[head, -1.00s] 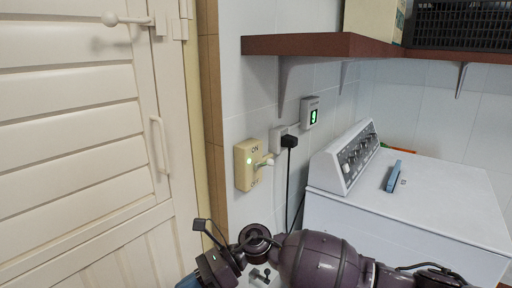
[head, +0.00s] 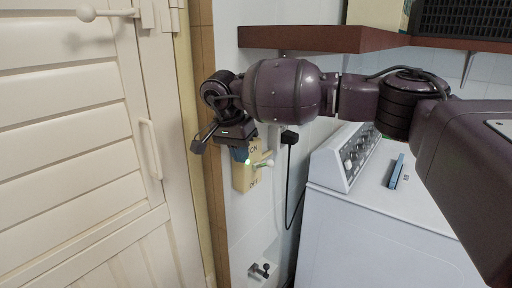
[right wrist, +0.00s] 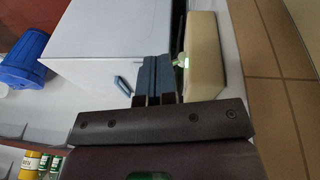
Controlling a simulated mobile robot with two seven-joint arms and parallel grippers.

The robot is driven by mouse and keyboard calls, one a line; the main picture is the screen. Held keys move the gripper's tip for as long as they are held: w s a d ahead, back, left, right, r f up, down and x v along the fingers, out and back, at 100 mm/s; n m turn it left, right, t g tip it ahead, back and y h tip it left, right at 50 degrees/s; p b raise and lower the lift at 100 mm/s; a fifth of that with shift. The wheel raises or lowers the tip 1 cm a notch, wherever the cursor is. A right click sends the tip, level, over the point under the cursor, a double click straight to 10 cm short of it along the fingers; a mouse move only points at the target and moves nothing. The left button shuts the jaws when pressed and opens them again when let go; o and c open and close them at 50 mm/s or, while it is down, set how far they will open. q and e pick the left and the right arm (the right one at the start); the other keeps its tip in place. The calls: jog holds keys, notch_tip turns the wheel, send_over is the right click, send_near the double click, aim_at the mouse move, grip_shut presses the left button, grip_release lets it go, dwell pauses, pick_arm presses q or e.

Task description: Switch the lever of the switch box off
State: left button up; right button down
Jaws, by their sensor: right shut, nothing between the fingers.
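The cream switch box (head: 243,178) is on the tiled wall, with ON above and OFF below. Its green light glows. Its pale lever (head: 265,162) sticks out to the right between the two labels. My right gripper (head: 240,154) is in front of the top of the box and hides part of it. In the right wrist view the blue fingers (right wrist: 155,75) are shut and empty, just beside the box (right wrist: 203,55). The lever (right wrist: 180,63) shows close by the fingers; I cannot tell whether they touch. My left gripper is out of view.
A white washing machine (head: 345,235) with a blue object (head: 396,172) on top stands to the right. A brown shelf (head: 300,39) hangs above my right arm. A cream louvred door (head: 75,150) is on the left. A tap (head: 262,270) is below the box.

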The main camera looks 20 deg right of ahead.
notch_tip(320, 180, up, 6)
jog(key=w+d+t+h, duration=0.1)
jog(key=w+d+h, duration=0.1)
jog(key=shift+w+d, duration=0.3)
jog(key=shift+d, duration=0.1)
jog(key=shift+r, duration=0.1)
jog(key=p, duration=0.1)
send_near(264, 165)
jog(key=d+f, duration=0.3)
jog(key=f, duration=0.2)
jog(key=shift+w+d+r, duration=0.25)
